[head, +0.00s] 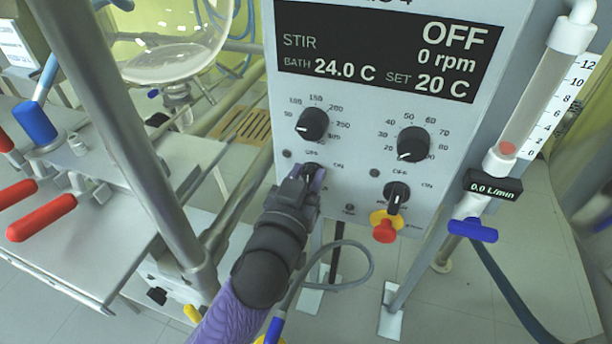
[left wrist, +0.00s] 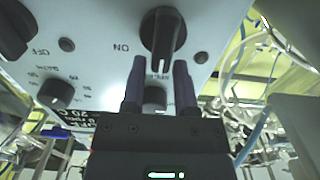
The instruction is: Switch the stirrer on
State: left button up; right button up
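The control panel (head: 350,155) faces me. Its display (head: 390,50) reads STIR OFF, 0 rpm, bath 24.0 C, set 20 C. The stirrer's black rotary switch (head: 311,169) is below the left dial, partly hidden by my left gripper (head: 314,180). In the left wrist view the switch (left wrist: 163,35) has its bar between the purple fingertips of my left gripper (left wrist: 159,70). The fingers are apart, one on each side, with a gap seeming to show beside the bar. I cannot tell whether either touches it. My right gripper is not in view.
The left dial (head: 313,123) is above the switch. To the right are another dial (head: 413,143), a second rotary switch (head: 397,197) and a red stop button (head: 384,231). A flow meter (head: 530,100) stands at right; a metal post (head: 125,130) and glass vessel (head: 175,45) at left.

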pick_arm(q)
grip_shut()
jog(key=shift+d+r+m+p, duration=0.1)
jog(key=shift+d+m+p, duration=0.05)
jog(key=shift+m+p, duration=0.55)
jog(key=m, duration=0.1)
jog(key=m+p, duration=0.1)
jog(key=shift+s+d+m+p, duration=0.15)
jog(key=shift+d+m+p, duration=0.1)
jog(key=shift+m+p, duration=0.05)
jog(key=m, duration=0.1)
jog(key=m+p, duration=0.1)
jog(key=m, duration=0.2)
jog(key=shift+s+d+f, duration=0.1)
jog(key=shift+d+f, duration=0.25)
jog(key=shift+d+f+m+p, duration=0.1)
jog(key=shift+f+m+p, duration=0.1)
jog(key=shift+m, duration=0.75)
jog(key=shift+d+f+m+p, duration=0.1)
jog(key=shift+f+m+p, duration=0.1)
jog(key=shift+m, duration=0.75)
jog(key=shift+s, duration=0.1)
